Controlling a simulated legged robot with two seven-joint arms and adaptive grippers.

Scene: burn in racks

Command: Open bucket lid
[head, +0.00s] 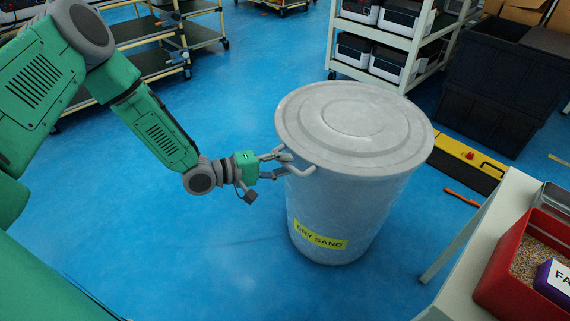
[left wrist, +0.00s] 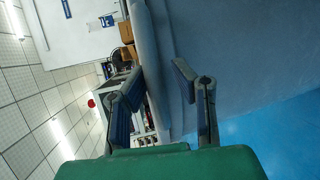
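A large grey bucket (head: 370,205) with a yellow "DRY SAND" label (head: 321,236) stands upright on the blue floor. Its round grey lid (head: 395,120) sits on top, closed. A small side handle (head: 303,172) sticks out at the bucket's left, just below the lid rim. My left gripper (head: 281,163) is at this handle and the rim's left edge. In the left wrist view its two fingers (left wrist: 157,68) are spread apart, one to each side of the lid's edge. I cannot tell whether they touch it. My right gripper is out of view.
A white table (head: 481,235) with a red bin (head: 500,262) stands at the right front. Racks (head: 408,45) line the back. Blue floor left of the bucket is clear.

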